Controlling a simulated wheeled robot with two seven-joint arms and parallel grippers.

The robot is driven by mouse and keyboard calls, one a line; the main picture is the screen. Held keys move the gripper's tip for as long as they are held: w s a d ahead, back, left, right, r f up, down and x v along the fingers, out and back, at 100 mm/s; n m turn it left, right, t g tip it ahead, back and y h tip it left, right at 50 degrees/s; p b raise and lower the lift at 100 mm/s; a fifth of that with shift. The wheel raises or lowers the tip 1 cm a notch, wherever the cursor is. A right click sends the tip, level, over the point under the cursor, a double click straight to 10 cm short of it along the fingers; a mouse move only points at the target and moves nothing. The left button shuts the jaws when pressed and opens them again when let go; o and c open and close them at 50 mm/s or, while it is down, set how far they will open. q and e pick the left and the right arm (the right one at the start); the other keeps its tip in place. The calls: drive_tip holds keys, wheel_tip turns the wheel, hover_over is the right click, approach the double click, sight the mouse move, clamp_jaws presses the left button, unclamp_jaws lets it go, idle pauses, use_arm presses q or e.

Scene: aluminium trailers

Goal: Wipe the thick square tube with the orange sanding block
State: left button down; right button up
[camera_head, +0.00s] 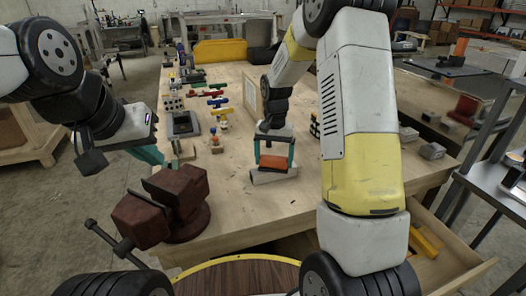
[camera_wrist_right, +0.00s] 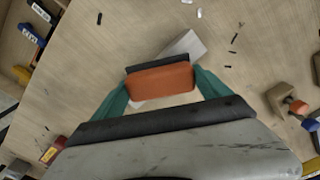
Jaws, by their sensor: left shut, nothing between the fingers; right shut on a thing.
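The orange sanding block (camera_head: 274,161) is in my right gripper (camera_head: 274,158), which is shut on it. The block also shows in the right wrist view (camera_wrist_right: 160,80), between the green fingers, with a dark layer along its far side. The thick square tube (camera_head: 272,176) is pale grey and lies on the wooden table directly under the block. In the right wrist view the tube (camera_wrist_right: 184,45) runs diagonally beneath the block, partly hidden by it. I cannot tell whether block and tube touch. My left gripper (camera_head: 168,157) is shut and empty, above the table's left edge behind the vise.
A rusty vise (camera_head: 177,201) stands at the table's near left corner. Several tools and clamps (camera_head: 217,100) lie along the left and back of the wooden table (camera_head: 240,205). An upright wooden board (camera_head: 250,97) stands behind the right gripper. An open drawer (camera_head: 440,262) is at the lower right.

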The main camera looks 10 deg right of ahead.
drive_tip(key=shift+w+d+f, duration=0.1)
drive_tip(key=shift+w+d, duration=0.05)
drive_tip(key=shift+d, duration=0.75)
drive_tip(key=shift+w+d+r, duration=0.1)
drive_tip(key=shift+w+d, duration=0.1)
drive_tip(key=shift+d, duration=0.65)
drive_tip(key=shift+w+d+f, duration=0.1)
drive_tip(key=shift+w+d, duration=0.05)
drive_tip(key=shift+d, duration=0.75)
drive_tip(key=shift+a, duration=0.1)
drive_tip(key=shift+s+a, duration=0.25)
drive_tip(key=shift+a, duration=0.95)
drive_tip(key=shift+s+a, duration=0.25)
drive_tip(key=shift+a, duration=0.9)
drive_tip(key=shift+s+a, duration=0.25)
drive_tip(key=shift+a, duration=0.95)
drive_tip(key=shift+r, duration=3.05)
